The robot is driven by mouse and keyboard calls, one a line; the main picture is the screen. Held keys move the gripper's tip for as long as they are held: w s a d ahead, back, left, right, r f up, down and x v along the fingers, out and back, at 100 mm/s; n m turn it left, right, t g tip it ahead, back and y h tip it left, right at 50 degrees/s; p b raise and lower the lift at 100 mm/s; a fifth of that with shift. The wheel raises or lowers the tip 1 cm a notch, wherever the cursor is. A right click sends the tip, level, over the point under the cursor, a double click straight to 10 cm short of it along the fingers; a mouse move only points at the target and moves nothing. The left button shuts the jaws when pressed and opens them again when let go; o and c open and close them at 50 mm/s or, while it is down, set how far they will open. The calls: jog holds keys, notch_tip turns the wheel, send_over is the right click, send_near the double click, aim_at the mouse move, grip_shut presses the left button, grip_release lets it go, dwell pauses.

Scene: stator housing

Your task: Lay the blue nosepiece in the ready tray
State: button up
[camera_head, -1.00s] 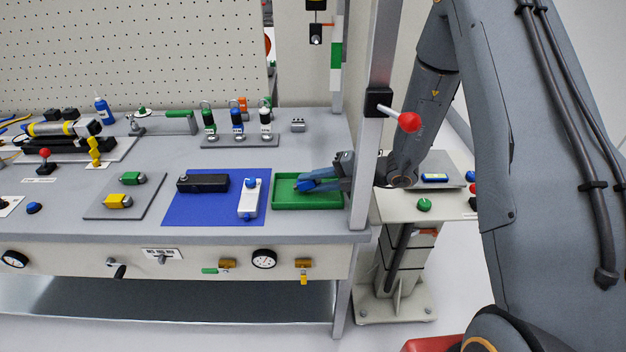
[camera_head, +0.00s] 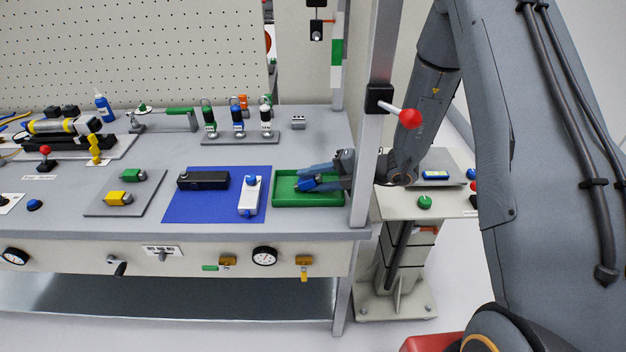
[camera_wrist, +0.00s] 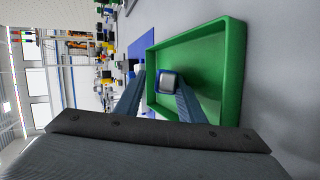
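The green ready tray (camera_head: 325,202) lies at the right end of the bench; its wall also shows in the wrist view (camera_wrist: 234,75). The blue nosepiece (camera_head: 306,185) is inside the tray, toward its left part. In the wrist view the nosepiece (camera_wrist: 167,82) shows a pale end face with a blue rim, beside the tip of the right finger. My gripper (camera_head: 306,177) reaches into the tray from the right with its fingers spread. In the wrist view the left finger stands clear of the nosepiece; whether the right finger touches it I cannot tell.
A blue mat (camera_head: 190,210) left of the tray holds a black block (camera_head: 203,180) and a white device (camera_head: 249,198). A metal post with a red-knobbed lever (camera_head: 410,118) rises close to the tray's right side.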

jog(key=shift+s+f, duration=0.1)
jog(key=shift+f, duration=0.05)
jog(key=shift+r+b, duration=1.15)
jog(key=shift+r, duration=4.05)
jog(key=shift+r, duration=0.1)
